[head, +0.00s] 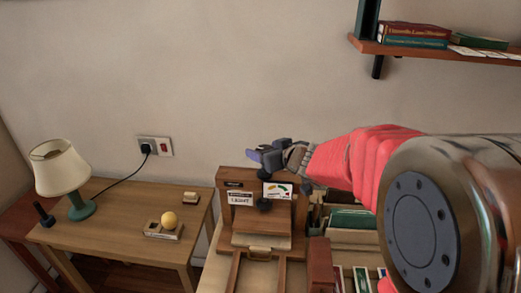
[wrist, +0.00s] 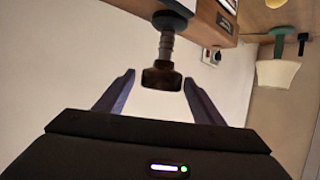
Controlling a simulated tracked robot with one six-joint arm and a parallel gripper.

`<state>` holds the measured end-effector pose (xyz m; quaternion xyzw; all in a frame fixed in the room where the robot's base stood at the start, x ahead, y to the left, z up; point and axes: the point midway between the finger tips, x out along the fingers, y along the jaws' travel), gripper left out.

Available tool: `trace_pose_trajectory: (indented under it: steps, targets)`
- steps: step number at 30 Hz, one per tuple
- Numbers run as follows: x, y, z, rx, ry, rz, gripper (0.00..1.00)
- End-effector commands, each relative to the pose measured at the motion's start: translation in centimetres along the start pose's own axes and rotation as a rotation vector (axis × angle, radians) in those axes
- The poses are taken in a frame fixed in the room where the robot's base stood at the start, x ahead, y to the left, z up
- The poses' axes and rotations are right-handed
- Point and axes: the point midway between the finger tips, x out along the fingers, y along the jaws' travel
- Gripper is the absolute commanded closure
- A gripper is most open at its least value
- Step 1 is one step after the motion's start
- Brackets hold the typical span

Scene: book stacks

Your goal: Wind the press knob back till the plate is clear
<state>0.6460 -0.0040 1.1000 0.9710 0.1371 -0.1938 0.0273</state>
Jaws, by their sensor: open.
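The wooden press (head: 229,216) stands at the lower middle of the head view, with a label and a coloured dial on its upright face. A dark round part (head: 264,205) shows at its front. A pale plate-like block (head: 261,241) lies low in the press; its clearance cannot be told. In the wrist view, the dark brown press knob (wrist: 161,76) sits on the end of a grey threaded screw (wrist: 167,45). My gripper (head: 262,156) is above the press. In the wrist view my gripper (wrist: 159,78) is open, with the knob between its fingertips and gaps on both sides.
Files (head: 350,220) stand right of the press. A wall shelf (head: 430,49) with books is at upper right. Bare wall lies behind my gripper.

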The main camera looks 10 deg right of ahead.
Motion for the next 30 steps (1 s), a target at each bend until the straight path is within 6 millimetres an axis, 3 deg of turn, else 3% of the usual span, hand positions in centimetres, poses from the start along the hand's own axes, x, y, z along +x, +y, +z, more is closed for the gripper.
trace_pose_trajectory:
  steps: [11,27,28,29,30]
  targets:
    - [0.4,0.0,0.0,-0.001,0.000,0.000,0.38]
    - [0.3,0.0,0.0,-0.001,0.000,0.001,0.76]
    - [0.3,0.0,0.0,-0.001,0.000,0.001,0.78]
    - [0.7,-1.2,-0.1,-0.002,0.000,-0.004,0.78]
    - [0.6,-0.8,-0.1,-0.002,0.001,-0.003,0.78]
